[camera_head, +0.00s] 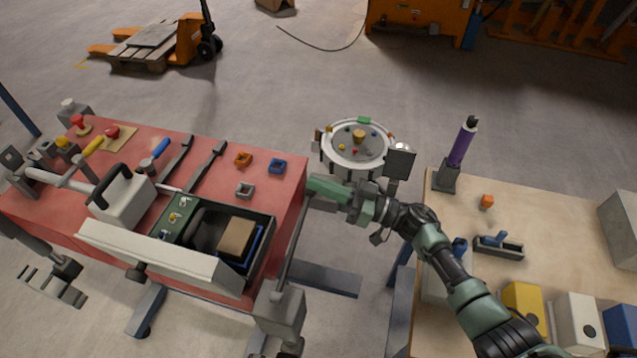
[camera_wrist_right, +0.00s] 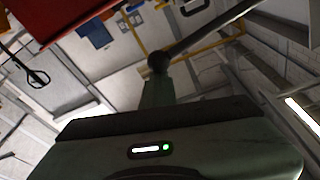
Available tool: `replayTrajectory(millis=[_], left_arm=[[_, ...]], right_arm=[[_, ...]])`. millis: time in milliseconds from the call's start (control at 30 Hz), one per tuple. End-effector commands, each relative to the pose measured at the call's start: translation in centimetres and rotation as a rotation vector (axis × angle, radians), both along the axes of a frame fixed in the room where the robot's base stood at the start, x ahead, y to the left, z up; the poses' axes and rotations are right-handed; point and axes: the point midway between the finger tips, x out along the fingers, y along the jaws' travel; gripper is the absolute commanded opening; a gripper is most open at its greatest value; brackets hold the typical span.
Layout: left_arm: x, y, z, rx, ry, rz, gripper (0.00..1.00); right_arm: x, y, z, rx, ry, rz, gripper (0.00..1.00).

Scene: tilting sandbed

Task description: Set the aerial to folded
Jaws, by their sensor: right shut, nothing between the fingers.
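A thin grey rod (camera_head: 295,240), which looks like the aerial, runs up from a grey block (camera_head: 280,312) at the near right corner of the red table. It leans slightly right in the head view. My right gripper (camera_head: 314,187) is shut and empty beside the rod's upper end, at the table's right edge. In the right wrist view a dark rod (camera_wrist_right: 205,35) ends in a ball at the tip of my green gripper (camera_wrist_right: 157,85). I cannot tell whether they touch.
The red table (camera_head: 285,205) holds an open tray (camera_head: 265,225), tools and small blocks. A round sandbed (camera_head: 345,160) stands just beyond my right gripper. The wooden table (camera_head: 550,215) on the right carries a purple upright handle (camera_head: 461,148) and coloured boxes. Floor shows between the tables.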

Motion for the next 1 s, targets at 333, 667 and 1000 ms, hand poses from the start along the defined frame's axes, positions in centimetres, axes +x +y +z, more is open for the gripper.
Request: replayTrajectory(millis=[333, 667, 1000], left_arm=[[-0.1, 0.1, 0.0, 0.001, 0.002, 0.0, 0.46], [-0.1, 0.1, 0.6, 0.001, 0.002, 0.001, 0.46], [-0.1, 0.1, 0.9, 0.002, 0.003, 0.001, 0.46]], right_arm=[[-0.3, 0.0, -0.7, -0.015, 0.011, 0.002, 0.0], [-0.3, -0.1, 5.3, -0.013, 0.0, 0.002, 0.0], [-0.2, -0.1, 14.0, -0.008, -0.005, 0.0, 0.0]])
